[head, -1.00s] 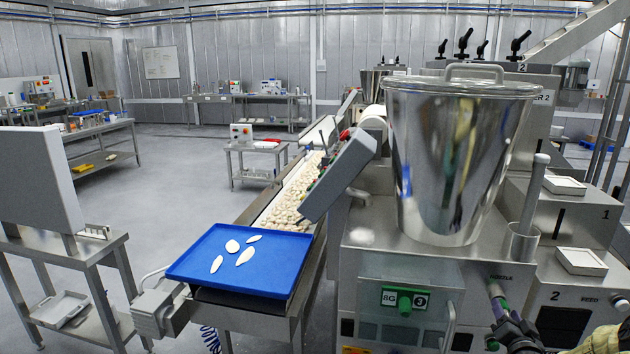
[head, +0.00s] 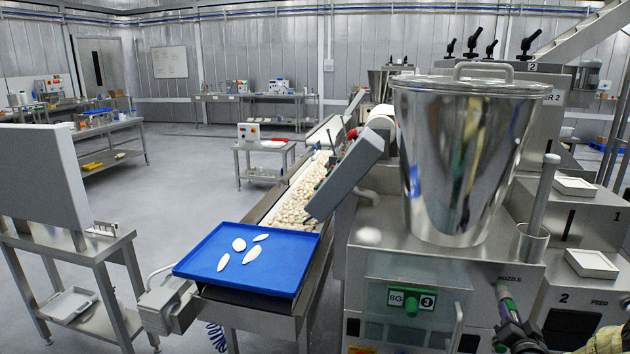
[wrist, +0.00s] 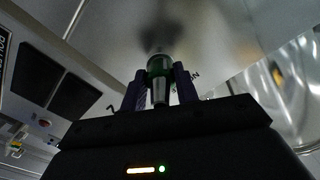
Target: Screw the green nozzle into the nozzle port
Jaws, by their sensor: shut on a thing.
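The green nozzle (wrist: 160,67) is between the two purple fingers of my gripper (wrist: 160,88) in the wrist view, its green collar above a pale metal tip. My gripper is shut on it. The nozzle's far end points at a dark, blurred round spot on the machine's metal face, where the nozzle port seems to be. In the head view my gripper (head: 511,318) is at the machine front, just below the NOZZLE label. The grey nozzle port (head: 502,290) shows right above the fingers. I cannot tell how deep the nozzle sits in the port.
A large steel hopper (head: 462,160) stands on the machine above. A blue tray (head: 245,265) with a few pale pieces lies at the conveyor's end. Open floor is at the left.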

